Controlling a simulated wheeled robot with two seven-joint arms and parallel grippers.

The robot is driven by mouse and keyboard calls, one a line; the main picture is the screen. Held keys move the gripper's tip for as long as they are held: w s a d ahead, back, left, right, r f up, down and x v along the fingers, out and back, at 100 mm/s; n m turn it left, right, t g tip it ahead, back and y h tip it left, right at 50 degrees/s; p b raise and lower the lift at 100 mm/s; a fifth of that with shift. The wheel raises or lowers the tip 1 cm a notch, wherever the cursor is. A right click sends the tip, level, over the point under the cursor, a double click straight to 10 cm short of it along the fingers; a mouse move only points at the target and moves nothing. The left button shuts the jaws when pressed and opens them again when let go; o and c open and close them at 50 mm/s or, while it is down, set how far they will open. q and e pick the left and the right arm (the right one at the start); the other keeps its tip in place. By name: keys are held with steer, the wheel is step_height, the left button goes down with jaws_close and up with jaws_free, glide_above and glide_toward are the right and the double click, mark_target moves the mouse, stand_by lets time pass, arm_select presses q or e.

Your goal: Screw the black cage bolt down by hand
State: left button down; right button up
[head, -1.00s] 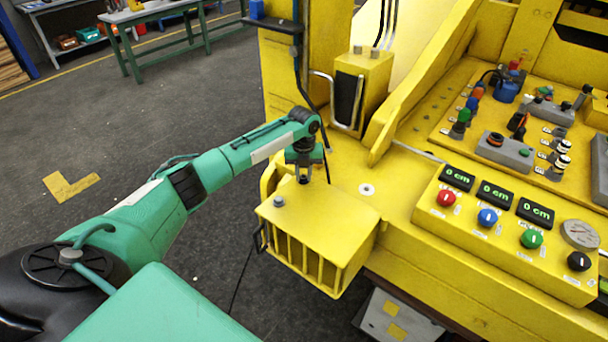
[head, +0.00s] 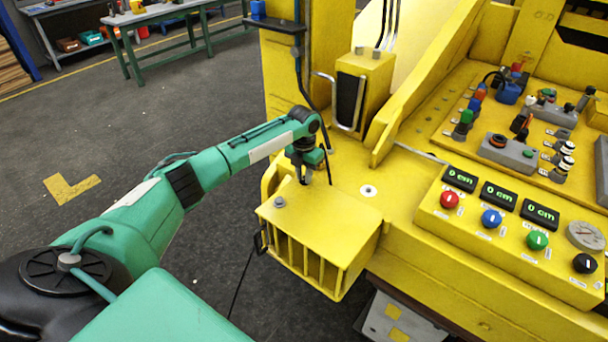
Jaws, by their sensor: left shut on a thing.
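The yellow cage (head: 318,225) with a barred front sits at the middle of the head view. A grey bolt (head: 279,202) stands on the left part of its top plate. My left gripper (head: 304,180) points down over the back edge of the cage's top plate. It is shut on the black cage bolt, a small dark piece low between the fingers; the fingers hide most of it. I cannot tell how deep the bolt sits. My right gripper is not in view.
A yellow panel (head: 480,240) with coloured knobs and displays reading 0 cm is on the right. A yellow box with a metal handle (head: 362,88) stands behind the gripper. A thin black cable hangs left of the cage. Dark floor lies open on the left.

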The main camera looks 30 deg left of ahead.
mark_target(303, 178)
arm_select(q)
steer(key=shift+w+a+r, duration=0.1)
steer(key=shift+w+r, duration=0.1)
steer(key=shift+r, duration=0.15)
steer(key=c, duration=1.2)
jaws_free()
steer(key=shift+s, duration=0.1)
steer(key=shift+c, duration=0.2)
steer(key=shift+s+f, duration=0.1)
steer(key=shift+r+b, duration=0.3)
steer(key=shift+r, duration=0.05)
step_height(303, 178, up, 13)
steer(key=b, duration=0.3)
